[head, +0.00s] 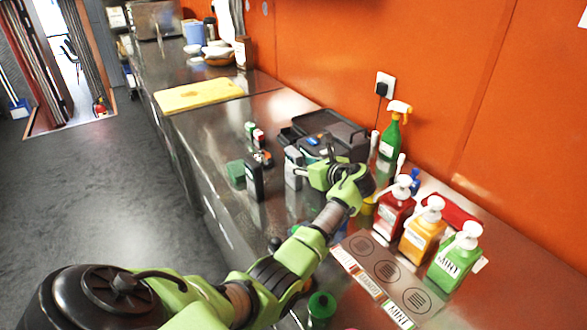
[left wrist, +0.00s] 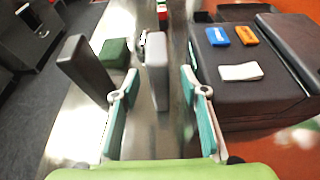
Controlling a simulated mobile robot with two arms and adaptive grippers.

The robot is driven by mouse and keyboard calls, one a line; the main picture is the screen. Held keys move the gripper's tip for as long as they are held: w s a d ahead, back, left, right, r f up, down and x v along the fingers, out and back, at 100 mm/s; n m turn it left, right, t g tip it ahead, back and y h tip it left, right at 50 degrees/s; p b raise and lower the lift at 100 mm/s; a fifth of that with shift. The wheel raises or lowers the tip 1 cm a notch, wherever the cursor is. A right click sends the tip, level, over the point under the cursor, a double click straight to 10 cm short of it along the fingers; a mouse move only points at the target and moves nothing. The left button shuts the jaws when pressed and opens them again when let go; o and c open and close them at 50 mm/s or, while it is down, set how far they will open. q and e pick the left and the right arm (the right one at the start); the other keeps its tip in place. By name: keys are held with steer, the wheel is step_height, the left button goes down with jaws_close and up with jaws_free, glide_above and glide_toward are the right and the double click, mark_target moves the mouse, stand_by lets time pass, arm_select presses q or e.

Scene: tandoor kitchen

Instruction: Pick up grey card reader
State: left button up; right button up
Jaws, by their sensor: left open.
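The grey card reader (head: 293,170) stands upright on the steel counter, just left of my left gripper in the head view. In the left wrist view the light grey card reader (left wrist: 157,72) stands ahead, between the lines of the two fingers. My left gripper (head: 312,176) is open, and its teal-padded fingers (left wrist: 158,88) show on either side of the reader's lower part in the left wrist view. Whether they touch it I cannot tell. The gripper partly covers the reader's right side in the head view. My right gripper is not in view.
A dark upright device (head: 254,178) and a green block (head: 236,173) stand left of the reader. A dark case (left wrist: 250,90) with small items on top lies close on the right. Pump bottles (head: 423,226) and a green spray bottle (head: 390,136) stand farther right.

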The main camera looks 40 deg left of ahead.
arm_select(q)
steer(key=shift+w+a+f, duration=0.15)
steer(key=shift+a+f, duration=0.1)
steer(key=shift+a, duration=0.25)
steer(key=x, duration=0.3)
steer(key=shift+a+f+p, duration=0.15)
steer(key=shift+f+p, duration=0.05)
steer(key=shift+p, duration=0.15)
steer(key=shift+w+a+f, duration=0.15)
steer(key=shift+a+f, duration=0.1)
steer(key=shift+a, duration=0.2)
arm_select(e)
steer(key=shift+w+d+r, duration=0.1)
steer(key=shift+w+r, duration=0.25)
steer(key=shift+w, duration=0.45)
arm_select(q)
steer(key=shift+c, duration=1.2)
jaws_close()
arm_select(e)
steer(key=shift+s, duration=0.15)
